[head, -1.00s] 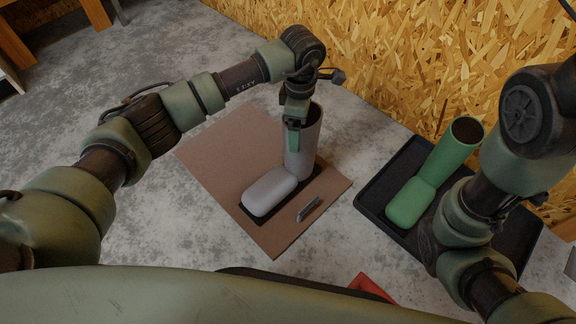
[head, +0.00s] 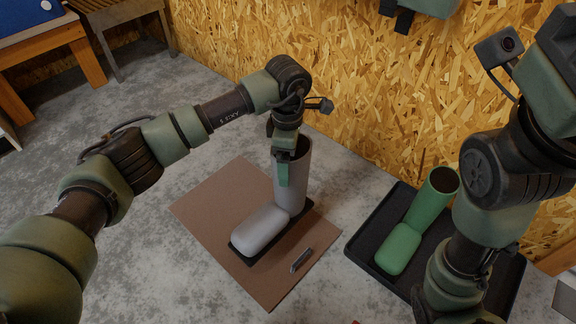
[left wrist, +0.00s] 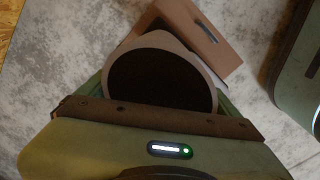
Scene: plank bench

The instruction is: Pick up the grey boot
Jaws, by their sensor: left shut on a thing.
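The grey boot (head: 262,229) stands upright on a brown mat (head: 212,208) in the head view, with its toe towards the lower left. A dark patch shows around its sole. My left gripper (head: 284,176) is at the upper shaft and shut on it. In the left wrist view I look down into the dark opening of the grey boot (left wrist: 160,41), with green fingers at both sides of the shaft. I cannot tell whether the sole is clear of the mat. My right arm is at the right of the head view, but its gripper is out of sight.
A green boot (head: 399,250) stands in a black tray (head: 374,226) to the right. A small dark grey object (head: 301,260) lies on the mat just right of the grey boot. A chipboard wall (head: 350,90) rises behind. Grey floor-like surface is bare left of the mat.

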